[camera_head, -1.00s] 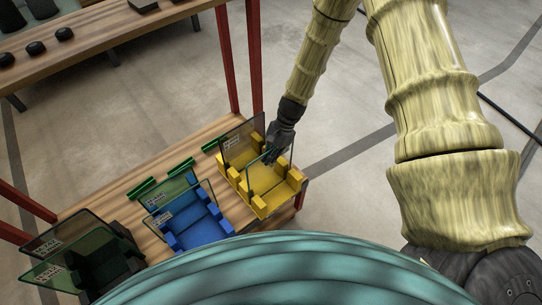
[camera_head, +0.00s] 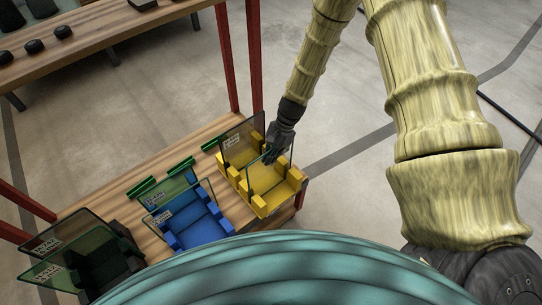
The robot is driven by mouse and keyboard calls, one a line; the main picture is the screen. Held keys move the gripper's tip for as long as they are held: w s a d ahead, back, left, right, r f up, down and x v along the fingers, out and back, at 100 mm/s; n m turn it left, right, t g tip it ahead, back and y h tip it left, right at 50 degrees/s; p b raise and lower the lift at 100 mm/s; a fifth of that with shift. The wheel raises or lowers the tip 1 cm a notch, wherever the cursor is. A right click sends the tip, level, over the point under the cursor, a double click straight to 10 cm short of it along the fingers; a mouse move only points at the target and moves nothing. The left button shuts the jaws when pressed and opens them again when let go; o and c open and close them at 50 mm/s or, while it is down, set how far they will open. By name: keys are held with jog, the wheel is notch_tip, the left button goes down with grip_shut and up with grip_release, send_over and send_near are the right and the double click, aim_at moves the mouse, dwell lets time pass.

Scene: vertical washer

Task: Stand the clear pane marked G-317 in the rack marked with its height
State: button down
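A clear pane (camera_head: 262,178) stands upright or nearly so at the yellow rack (camera_head: 281,194), towards its front. My gripper (camera_head: 271,155) is at the pane's top edge, and its fingers look closed on it. Whether the pane's lower edge is seated in a slot I cannot tell. Another pane (camera_head: 241,146) with a white label stands behind it in the same yellow rack. The labels are too small to read, so I cannot make out G-317 or the rack's height mark.
A blue rack (camera_head: 203,226) holding panes stands left of the yellow one. A dark rack (camera_head: 112,268) with labelled panes stands at the far left. Green strips (camera_head: 181,165) lie behind on the wooden shelf (camera_head: 122,205). Red posts (camera_head: 228,60) rise behind the shelf.

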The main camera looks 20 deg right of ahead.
jog(key=shift+f, duration=0.15)
jog(key=c, duration=1.6)
grip_release()
jog(key=shift+o, duration=0.2)
jog(key=v, duration=1.2)
notch_tip(320, 180, up, 10)
jog(key=p, duration=0.7)
